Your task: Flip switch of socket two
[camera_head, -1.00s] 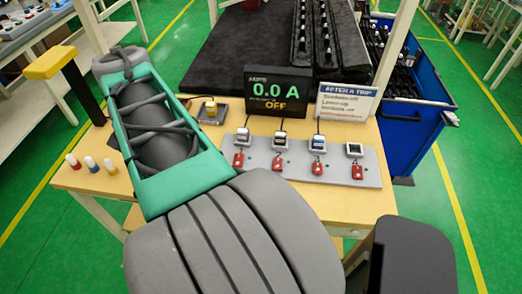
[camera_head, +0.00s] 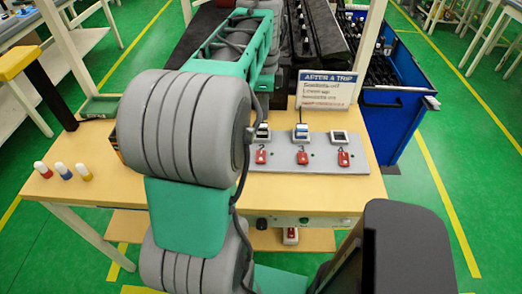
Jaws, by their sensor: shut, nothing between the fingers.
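A grey socket strip (camera_head: 320,165) lies on the wooden table, with its left end hidden behind my arm. Three sockets show, each with a red switch or tag below it. Counting with the earlier frame, the leftmost visible one is socket two (camera_head: 262,132), with a plug in it and its red switch (camera_head: 261,156) below. Socket three (camera_head: 300,132) also holds a plug; socket four (camera_head: 340,136) looks empty. Socket one and the current display are hidden behind my arm. My gripper is not in view. I cannot tell the switch's position.
A sign headed "AFTER A TRIP" (camera_head: 325,90) stands behind the strip. Three small capped bottles (camera_head: 62,171) stand at the table's left. A yellow-topped post (camera_head: 25,62) is at the left. A blue bin (camera_head: 400,110) stands right of the table. The table front right is clear.

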